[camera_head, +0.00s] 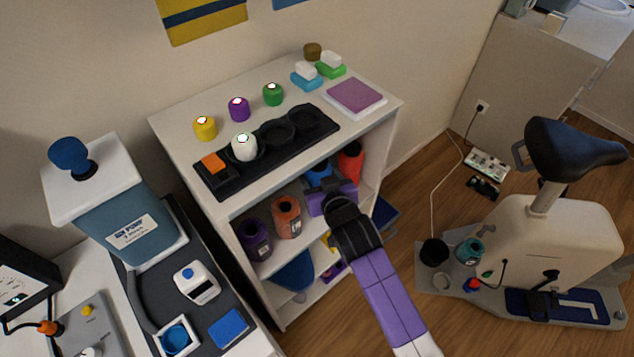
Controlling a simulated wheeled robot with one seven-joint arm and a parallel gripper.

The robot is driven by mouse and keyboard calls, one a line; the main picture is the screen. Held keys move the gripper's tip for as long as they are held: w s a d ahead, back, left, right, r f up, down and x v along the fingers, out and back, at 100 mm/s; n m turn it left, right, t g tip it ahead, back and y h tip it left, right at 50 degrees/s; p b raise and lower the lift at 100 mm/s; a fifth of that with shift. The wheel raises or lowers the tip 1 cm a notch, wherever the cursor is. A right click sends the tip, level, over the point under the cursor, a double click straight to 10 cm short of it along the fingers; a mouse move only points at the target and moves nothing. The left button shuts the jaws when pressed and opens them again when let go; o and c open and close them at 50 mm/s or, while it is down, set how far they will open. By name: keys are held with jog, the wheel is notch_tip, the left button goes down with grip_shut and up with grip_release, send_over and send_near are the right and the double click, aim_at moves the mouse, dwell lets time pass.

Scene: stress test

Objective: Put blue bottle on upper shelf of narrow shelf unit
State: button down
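The narrow shelf unit (225,190) is white, with an upper shelf and a lower shelf behind its open front. On the upper shelf stand a purple bottle (255,240), an orange bottle (287,217), the blue bottle (319,172) and a red bottle (350,163). My gripper (326,187), purple and dark grey, reaches into the upper opening right in front of the blue bottle. It hides the bottle's lower part. The fingertips are not clear, so I cannot tell whether they close on the bottle or whether it rests on the shelf.
The unit's top holds a black tray (222,188) with a white jar, several colored jars and a purple book (355,95). A blue object (293,273) lies on the lower shelf. An exercise bike (550,230) stands at right; the wooden floor between is largely clear.

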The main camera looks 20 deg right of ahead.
notch_tip(320, 180, down, 3)
jog(key=shift+w+f+p, duration=0.1)
jog(key=shift+p, duration=0.2)
jog(key=shift+w+a+f, duration=0.1)
jog(key=shift+f, duration=0.15)
jog(key=shift+f, duration=0.2)
jog(key=c, duration=0.7)
grip_release()
jog(key=shift+o, duration=0.2)
jog(key=shift+r, duration=0.15)
jog(key=v, duration=1.2)
jog(key=shift+b, duration=0.4)
